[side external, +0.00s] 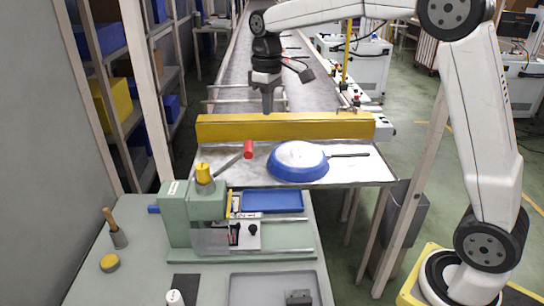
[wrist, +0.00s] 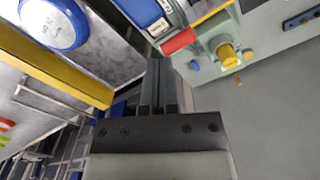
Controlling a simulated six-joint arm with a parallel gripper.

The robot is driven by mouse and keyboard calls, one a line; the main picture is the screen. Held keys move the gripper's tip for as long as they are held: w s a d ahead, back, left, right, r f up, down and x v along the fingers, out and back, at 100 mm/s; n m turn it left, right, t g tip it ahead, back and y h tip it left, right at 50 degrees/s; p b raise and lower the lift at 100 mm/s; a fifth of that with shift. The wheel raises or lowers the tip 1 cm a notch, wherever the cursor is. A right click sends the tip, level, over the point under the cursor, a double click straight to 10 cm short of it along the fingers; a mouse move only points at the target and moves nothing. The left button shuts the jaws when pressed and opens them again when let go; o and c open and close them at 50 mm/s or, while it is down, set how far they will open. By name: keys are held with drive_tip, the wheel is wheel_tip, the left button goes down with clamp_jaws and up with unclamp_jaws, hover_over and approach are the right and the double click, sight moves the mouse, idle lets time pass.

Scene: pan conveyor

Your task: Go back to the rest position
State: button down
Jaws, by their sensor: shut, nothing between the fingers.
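My gripper (side external: 267,108) is shut and empty. In the side external view it hangs pointing down, in front of the conveyor and above and behind the yellow barrier. In the wrist view the closed fingers (wrist: 160,72) point up the picture, with nothing between them. A blue pan (side external: 297,162) with a white inside and a dark handle rests on the metal table (side external: 355,178) in front of the barrier, clear of my gripper. It also shows at the top left of the wrist view (wrist: 52,22).
The yellow barrier (side external: 285,127) crosses the conveyor's end (side external: 290,60). A green machine (side external: 195,215), a blue tray (side external: 272,201) and a grey tray (side external: 274,277) are on the front bench. Shelves (side external: 120,90) stand at the left.

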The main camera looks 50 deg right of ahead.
idle(0.3)
drive_tip(key=s+a+f+m+t, duration=0.2)
drive_tip(key=s+a+f+m, duration=0.1)
drive_tip(key=s+f, duration=1.4)
drive_tip(key=s, duration=0.2)
drive_tip(key=shift+s+f+t, duration=0.3)
drive_tip(key=shift+s, duration=0.1)
